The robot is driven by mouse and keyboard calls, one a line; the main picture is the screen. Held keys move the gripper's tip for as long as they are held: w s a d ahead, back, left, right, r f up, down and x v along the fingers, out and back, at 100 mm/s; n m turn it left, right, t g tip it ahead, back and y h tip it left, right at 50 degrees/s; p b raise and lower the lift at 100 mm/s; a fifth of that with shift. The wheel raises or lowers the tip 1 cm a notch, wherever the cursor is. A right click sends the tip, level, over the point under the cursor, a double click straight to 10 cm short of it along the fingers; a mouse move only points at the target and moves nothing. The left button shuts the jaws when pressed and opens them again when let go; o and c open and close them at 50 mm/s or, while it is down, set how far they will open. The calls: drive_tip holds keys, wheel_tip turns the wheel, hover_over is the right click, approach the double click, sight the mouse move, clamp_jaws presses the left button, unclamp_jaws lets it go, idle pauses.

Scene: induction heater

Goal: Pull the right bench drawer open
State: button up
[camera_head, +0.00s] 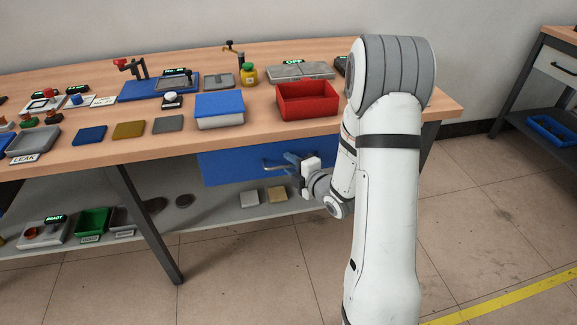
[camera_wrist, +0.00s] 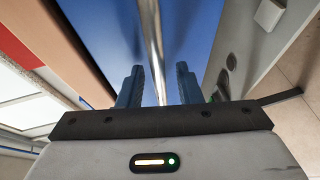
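The right bench drawer (camera_head: 228,167) has a blue front below the bench top's front edge, and it looks shut. Its blue face fills the upper middle of the wrist view (camera_wrist: 205,25). The metal bar handle (camera_head: 274,168) sticks out from the front; in the wrist view the handle (camera_wrist: 153,45) runs down between my two fingers. My gripper (camera_head: 293,161) is at the drawer's right part. In the wrist view my gripper (camera_wrist: 159,80) is open, with one blue-grey finger on each side of the bar and visible gaps to it.
The bench top (camera_head: 200,150) holds a red bin (camera_head: 307,101), a blue-lidded box (camera_head: 220,110) and other small items above the drawer. A lower shelf (camera_head: 225,211) carries two small blocks. A bench leg (camera_head: 146,225) stands left of the drawer. Floor in front is clear.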

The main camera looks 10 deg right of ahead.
drive_tip(key=shift+c, duration=0.5)
clamp_jaws()
